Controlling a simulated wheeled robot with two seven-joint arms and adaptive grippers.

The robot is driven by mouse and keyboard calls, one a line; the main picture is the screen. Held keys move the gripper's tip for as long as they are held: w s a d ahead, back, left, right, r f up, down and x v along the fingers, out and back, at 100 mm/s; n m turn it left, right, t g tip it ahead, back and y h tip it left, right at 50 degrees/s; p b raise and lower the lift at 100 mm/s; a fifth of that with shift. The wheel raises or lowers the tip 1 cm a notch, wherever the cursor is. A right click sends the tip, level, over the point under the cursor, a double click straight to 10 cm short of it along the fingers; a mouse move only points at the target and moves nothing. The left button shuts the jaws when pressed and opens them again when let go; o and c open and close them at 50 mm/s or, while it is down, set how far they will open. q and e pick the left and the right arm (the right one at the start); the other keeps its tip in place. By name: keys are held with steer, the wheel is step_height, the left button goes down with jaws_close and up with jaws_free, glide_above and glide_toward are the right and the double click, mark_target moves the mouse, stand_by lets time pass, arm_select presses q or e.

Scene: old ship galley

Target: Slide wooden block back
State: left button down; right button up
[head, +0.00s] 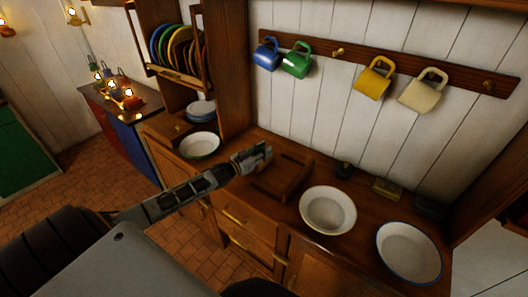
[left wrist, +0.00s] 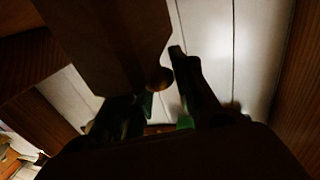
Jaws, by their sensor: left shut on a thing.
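A brown wooden block (head: 290,178) sits on the wooden counter beside the wall unit, with raised parts on it. My left gripper (head: 262,155) is at the block's left end, low over the counter. In the left wrist view, a dark wooden piece (left wrist: 110,35) with a small round knob (left wrist: 159,78) is between the fingers of my left gripper (left wrist: 158,95). The left gripper is shut on it; that view is dark, so the exact contact is hard to see. My right gripper is out of view.
An enamel bowl (head: 200,145) stands left of my gripper, under the plate rack (head: 178,75). White bowls (head: 328,210) and (head: 408,252) stand to the right on the counter. Several mugs hang from a peg rail (head: 337,58) on the back wall.

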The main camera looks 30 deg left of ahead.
arm_select(q)
steer(key=a+b, duration=0.1)
steer(key=a, duration=0.3)
steer(key=a+b, duration=0.1)
steer(key=a, duration=0.4)
steer(key=w+a+b, duration=0.1)
steer(key=a, duration=0.3)
steer(key=shift+a, duration=0.25)
steer(key=shift+a+b, duration=0.3)
steer(key=shift+a, duration=0.25)
steer(key=shift+w+a+r, duration=0.1)
steer(key=c, duration=1.1)
jaws_free()
steer(key=shift+a, duration=0.15)
steer(key=shift+c, duration=0.2)
